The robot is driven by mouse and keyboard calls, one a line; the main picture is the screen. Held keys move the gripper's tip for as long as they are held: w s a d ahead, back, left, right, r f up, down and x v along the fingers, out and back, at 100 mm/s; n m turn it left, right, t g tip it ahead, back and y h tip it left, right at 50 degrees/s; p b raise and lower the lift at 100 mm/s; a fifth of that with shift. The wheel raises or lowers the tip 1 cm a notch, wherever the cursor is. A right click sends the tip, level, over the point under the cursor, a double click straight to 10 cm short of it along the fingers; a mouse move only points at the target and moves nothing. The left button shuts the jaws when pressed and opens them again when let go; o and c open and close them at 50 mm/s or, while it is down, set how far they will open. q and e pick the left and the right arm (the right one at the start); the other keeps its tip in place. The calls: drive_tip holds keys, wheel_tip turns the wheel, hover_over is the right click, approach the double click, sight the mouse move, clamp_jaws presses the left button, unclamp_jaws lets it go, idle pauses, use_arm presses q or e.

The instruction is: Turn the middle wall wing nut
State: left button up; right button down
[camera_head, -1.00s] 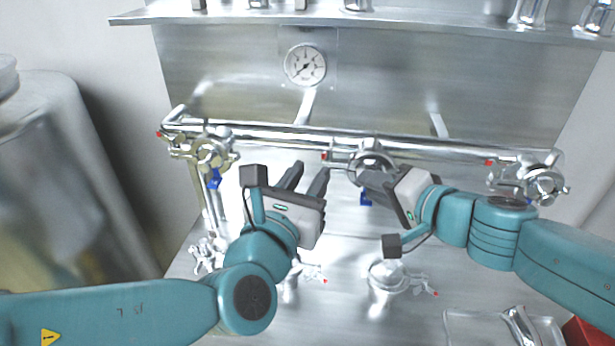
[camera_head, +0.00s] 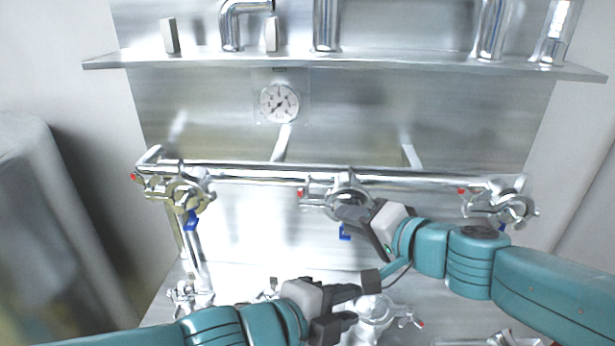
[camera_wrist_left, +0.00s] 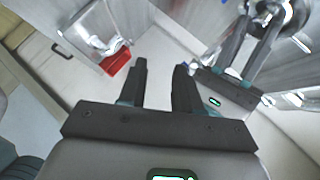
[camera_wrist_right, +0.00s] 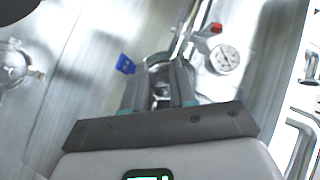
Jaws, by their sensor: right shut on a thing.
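The middle wall clamp (camera_head: 345,188) hangs on the horizontal wall pipe. A red tip (camera_head: 300,193) sticks out to its left and a blue tab (camera_head: 345,232) hangs below. My right gripper (camera_head: 343,212) is at the clamp. In the right wrist view its fingers (camera_wrist_right: 160,78) are shut on a metal part of the clamp. The fingers largely hide that part, so I cannot make out the wing nut's shape. My left gripper (camera_head: 358,304) is low, beneath the right one, with its fingers apart and empty, as the left wrist view (camera_wrist_left: 160,68) shows.
Similar clamps are at the left (camera_head: 180,190) and right (camera_head: 500,203) of the pipe. A gauge (camera_head: 279,103) is above, under a shelf (camera_head: 350,68). Bench fittings (camera_head: 372,315) stand close to my left gripper. A red box (camera_wrist_left: 117,62) lies beyond it.

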use_arm(q)
wheel_tip(320, 180, up, 4)
drive_tip(key=w+n+t+h, duration=0.1)
drive_tip(key=n+t+h, duration=0.1)
drive_tip(key=n, duration=0.3)
drive_tip(key=n+t+y, duration=0.7)
drive_tip(key=n, duration=0.9)
approach(310, 173)
drive_tip(key=x, duration=0.9)
drive_tip(key=shift+w+a+f, duration=0.1)
drive_tip(key=shift+w+f, duration=0.2)
clamp_jaws()
